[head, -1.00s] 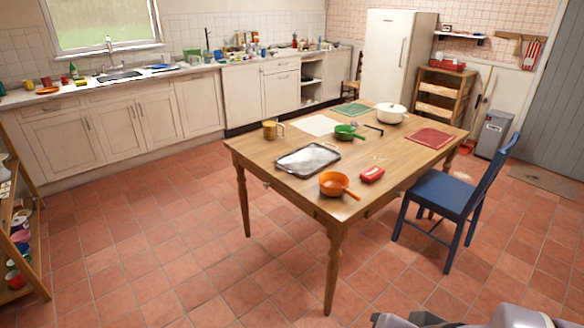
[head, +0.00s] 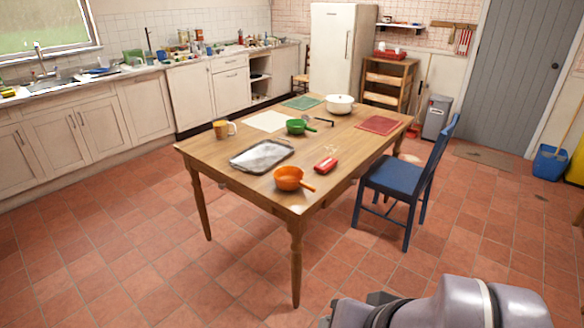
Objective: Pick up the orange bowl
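The orange bowl (head: 288,178) has a short handle that points to the lower right. It stands upright near the front corner of the wooden table (head: 245,198). My arm shows at the bottom right of the head view, low and well apart from the bowl. A dark part at the arm's left end may belong to my gripper, but its fingers cannot be made out.
Near the bowl are a red box (head: 326,165) and a metal tray (head: 262,156). A green pan (head: 296,126), a mug (head: 222,129) and a white pot (head: 340,104) stand farther back. A blue chair (head: 404,178) is at the table's right. Floor in front is clear.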

